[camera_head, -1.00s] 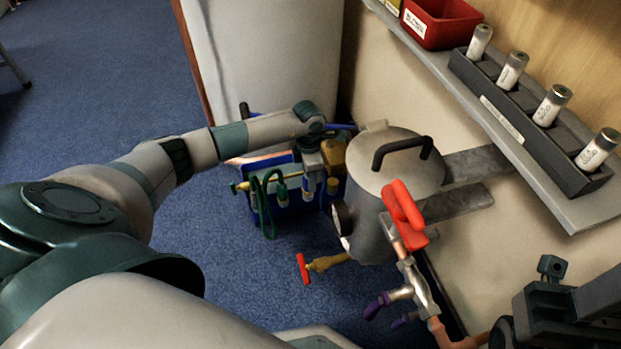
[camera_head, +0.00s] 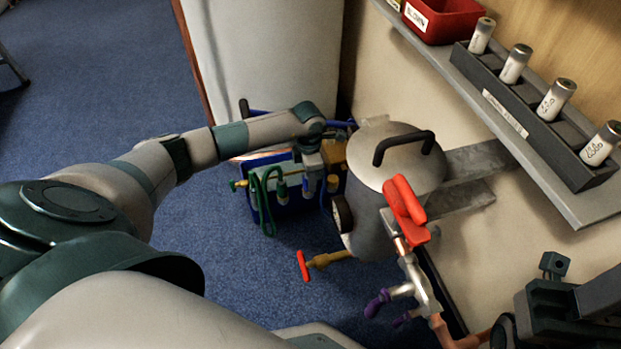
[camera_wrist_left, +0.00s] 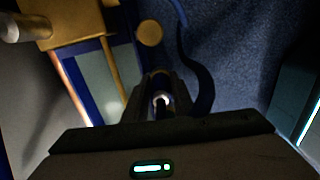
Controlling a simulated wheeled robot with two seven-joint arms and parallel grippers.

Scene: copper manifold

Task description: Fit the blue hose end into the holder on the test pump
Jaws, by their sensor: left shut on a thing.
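The test pump (camera_head: 285,205) is a blue box with brass and green fittings on the floor, left of a grey metal tank. It also shows in the wrist view as a brass block (camera_wrist_left: 75,22) with brass rods over a blue-edged tray. My left gripper (camera_head: 312,190) points down at the pump's right part. In the wrist view the left gripper (camera_wrist_left: 160,98) is shut on a small round end, which looks like the blue hose end (camera_wrist_left: 163,101). A dark blue hose (camera_wrist_left: 193,60) curves beside it. The holder cannot be made out clearly.
The grey tank (camera_head: 405,175) with a black handle stands close right of my left gripper. A red-handled valve (camera_head: 405,212) and copper pipe stand in front. A shelf with a rack of cylinders (camera_head: 535,125) is at upper right. A green hose (camera_head: 265,200) hangs on the pump.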

